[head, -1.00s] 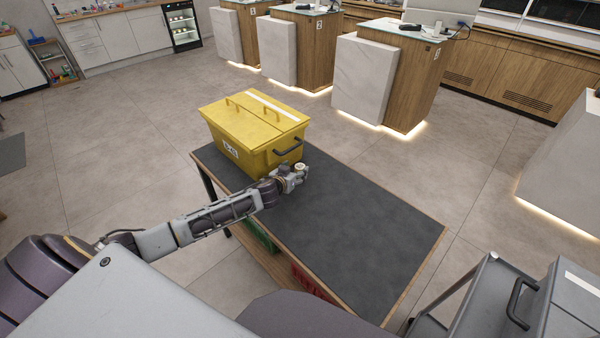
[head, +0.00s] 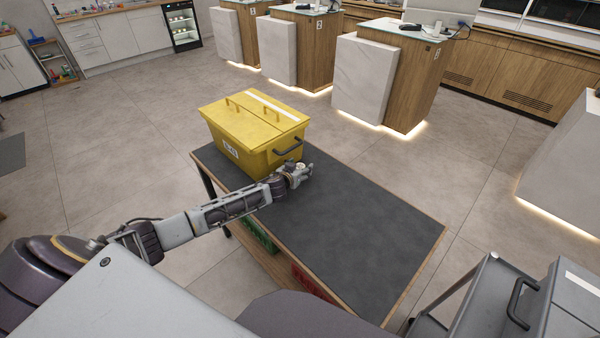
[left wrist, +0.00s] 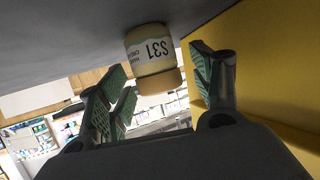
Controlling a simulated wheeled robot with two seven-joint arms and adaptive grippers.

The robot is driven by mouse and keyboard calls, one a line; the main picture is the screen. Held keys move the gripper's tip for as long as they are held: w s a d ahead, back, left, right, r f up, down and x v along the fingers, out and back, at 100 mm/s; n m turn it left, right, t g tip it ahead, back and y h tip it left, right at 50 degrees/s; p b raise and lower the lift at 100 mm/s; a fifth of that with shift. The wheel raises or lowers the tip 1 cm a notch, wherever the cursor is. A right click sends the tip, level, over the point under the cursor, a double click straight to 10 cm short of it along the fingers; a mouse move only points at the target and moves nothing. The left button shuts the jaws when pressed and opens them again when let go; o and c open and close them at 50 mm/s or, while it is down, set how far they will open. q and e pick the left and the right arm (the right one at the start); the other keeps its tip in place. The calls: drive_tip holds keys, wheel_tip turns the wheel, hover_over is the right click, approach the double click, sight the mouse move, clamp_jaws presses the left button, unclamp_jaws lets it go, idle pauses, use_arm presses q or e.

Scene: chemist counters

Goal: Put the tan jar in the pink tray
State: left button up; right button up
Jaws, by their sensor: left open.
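In the head view only a small pale part of the jar (head: 301,166) shows, beside the yellow bin. My left gripper (head: 307,171) is open at the jar, low over the table. In the left wrist view its green-padded fingers (left wrist: 162,76) are on either side of the jar's line, with no clear contact. I see no pink tray. My right gripper is out of view.
A yellow lidded bin (head: 250,130) stands at the table's far left end, close beside my left gripper. The rest of the dark table top (head: 355,230) is clear. Green (head: 260,237) and red (head: 312,283) crates sit below it. A grey cart (head: 480,300) is at right.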

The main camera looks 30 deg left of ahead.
use_arm(q)
drive_tip(key=shift+w+f, duration=0.1)
drive_tip(key=shift+w, duration=0.15)
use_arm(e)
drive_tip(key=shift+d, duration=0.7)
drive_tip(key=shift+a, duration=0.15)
